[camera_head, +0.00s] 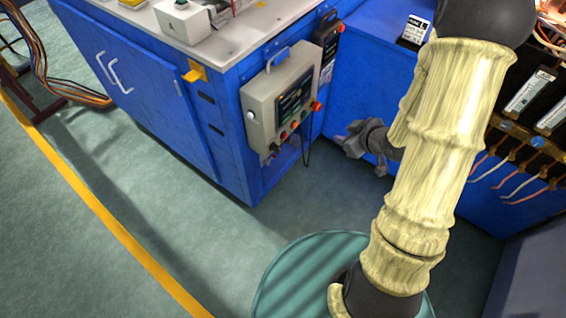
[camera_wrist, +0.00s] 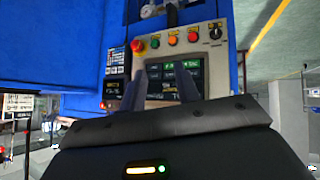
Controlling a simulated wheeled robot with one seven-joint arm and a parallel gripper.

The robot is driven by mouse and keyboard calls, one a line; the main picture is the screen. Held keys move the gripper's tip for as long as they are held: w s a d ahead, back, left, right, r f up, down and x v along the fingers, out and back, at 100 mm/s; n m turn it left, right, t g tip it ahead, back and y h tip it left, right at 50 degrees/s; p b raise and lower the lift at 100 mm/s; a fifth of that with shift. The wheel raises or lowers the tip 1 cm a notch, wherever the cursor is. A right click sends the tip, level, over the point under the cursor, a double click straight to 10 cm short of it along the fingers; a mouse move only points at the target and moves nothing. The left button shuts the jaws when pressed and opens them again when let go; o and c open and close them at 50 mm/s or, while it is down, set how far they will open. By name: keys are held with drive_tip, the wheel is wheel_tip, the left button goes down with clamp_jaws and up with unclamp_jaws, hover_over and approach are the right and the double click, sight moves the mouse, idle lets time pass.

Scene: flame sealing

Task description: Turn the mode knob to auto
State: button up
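The control box (camera_head: 277,97) is beige and hangs on the blue cabinet's side in the head view. In the wrist view the panel (camera_wrist: 227,52) appears upside down. The black mode knob (camera_wrist: 215,33) sits at the right end of its button row; its setting is too small to read. My gripper (camera_head: 345,146) is to the right of the control box, apart from it, fingers towards it. In the wrist view the two fingers of my gripper (camera_wrist: 163,88) stand apart in front of the screen (camera_wrist: 193,75), with nothing between them. They are not at the knob.
A red emergency stop (camera_wrist: 138,46) and several coloured buttons (camera_wrist: 169,39) share the panel row. A cable hangs below the box. The blue cabinet (camera_head: 135,85) is behind, and a panel with wires (camera_head: 515,165) stands at the right.

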sight(276, 149)
drive_tip(key=s+a+f+n+t+y+b, duration=0.1)
drive_tip(key=s+a+f+y+b, duration=0.1)
drive_tip(key=f+y+b, duration=0.3)
drive_tip(key=s+a+f+n+t+y+b, duration=0.1)
drive_tip(key=s+f+y+b, duration=0.2)
drive_tip(key=f+b, duration=0.7)
drive_tip(key=shift+s+a+f+t+y, duration=0.2)
drive_tip(key=shift+a+f+t+y, duration=0.15)
drive_tip(key=shift+y, duration=0.65)
drive_tip(key=shift+a, duration=0.1)
drive_tip(key=b+x, duration=0.2)
drive_tip(key=x, duration=1.5)
drive_tip(key=shift+w+a, duration=0.1)
clamp_jaws()
